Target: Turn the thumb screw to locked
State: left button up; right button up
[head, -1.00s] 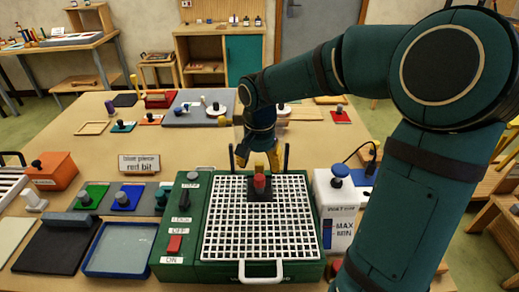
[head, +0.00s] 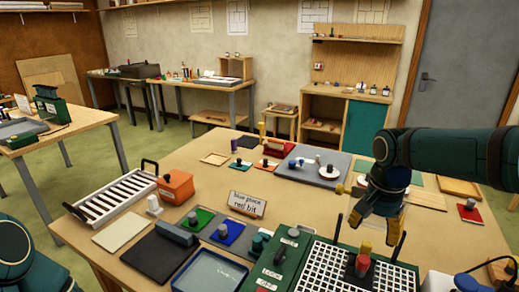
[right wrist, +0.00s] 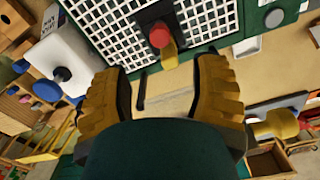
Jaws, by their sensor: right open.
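A grey round knob (head: 293,232) stands at the back left corner of the green grinder (head: 305,262), near a black lever (head: 280,256) and a LOCK label. It also shows in the right wrist view (right wrist: 273,18). A yellow knob (head: 340,188) shows beside my right gripper, and large in the right wrist view (right wrist: 275,125). I cannot tell which knob is the thumb screw, or how it is turned. My right gripper (head: 370,222) is open and empty, above the grinder's back edge, behind the red-topped piece (head: 363,262). My left gripper is out of view.
The white grid (head: 328,272) fills the grinder's top. A grey board (head: 312,172) with knobs lies behind. A sign (head: 247,204), an orange box (head: 175,187) and a white rack (head: 118,195) stand to the left. Bare tabletop lies behind the sign.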

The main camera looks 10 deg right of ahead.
aim_at(280, 258)
jog(key=k+j, duration=0.75)
jog(key=j, duration=0.2)
